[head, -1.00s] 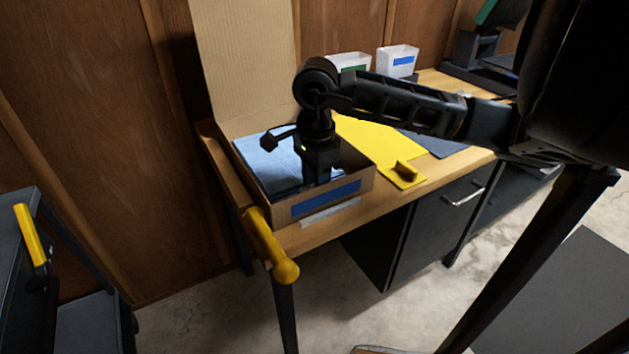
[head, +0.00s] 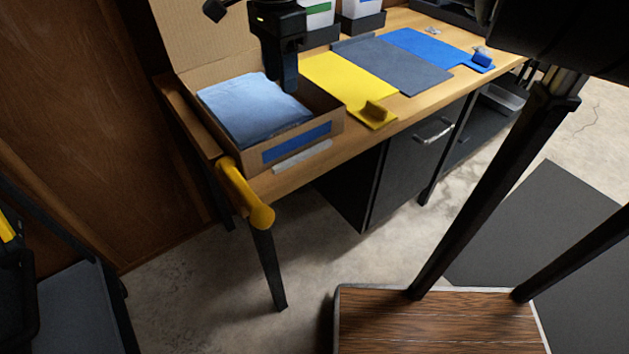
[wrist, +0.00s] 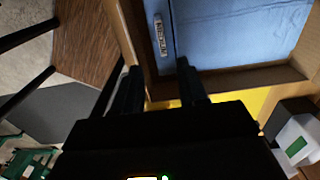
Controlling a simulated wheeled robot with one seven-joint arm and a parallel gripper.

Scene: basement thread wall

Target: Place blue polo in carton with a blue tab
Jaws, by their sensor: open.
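The blue polo (head: 252,110) lies folded and flat inside the open carton (head: 325,134) at the left end of the workbench. The carton has a blue tab (head: 296,142) on its front wall. In the wrist view the polo (wrist: 235,30) shows a small label, with the carton's rim around it. My gripper (head: 288,85) is above the carton's back right part, apart from the polo as far as I can tell. Its two fingers (wrist: 160,88) are spread with nothing between them.
A yellow mat (head: 345,85), a grey mat (head: 395,63) and a blue mat (head: 430,45) lie right of the carton.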

